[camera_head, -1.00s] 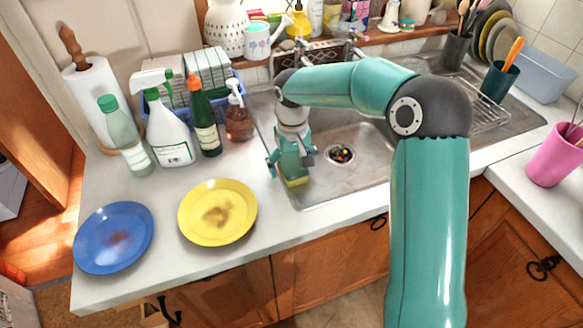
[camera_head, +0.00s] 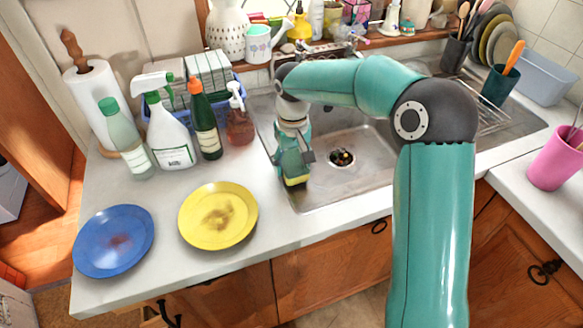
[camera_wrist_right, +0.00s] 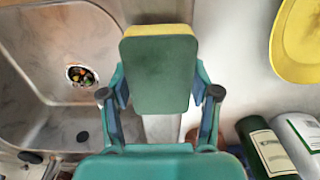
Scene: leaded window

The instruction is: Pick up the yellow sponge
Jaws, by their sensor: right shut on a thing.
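The yellow sponge (camera_head: 296,182) has a dark green scouring side. My right gripper (camera_head: 293,170) is shut on it above the left edge of the sink, near the counter's front. In the right wrist view the sponge (camera_wrist_right: 158,72) sits between the two fingers of the gripper (camera_wrist_right: 160,98), its green face toward the camera and a yellow edge at the top. In the head view the gripper hides much of the sponge. My left gripper is in neither view.
A yellow plate (camera_head: 218,215) and a blue plate (camera_head: 113,241), both with brown stains, lie on the counter at left. Several bottles, including a white spray bottle (camera_head: 170,140), stand behind them. The sink (camera_head: 350,180) has a drain with colourful scraps (camera_head: 341,157).

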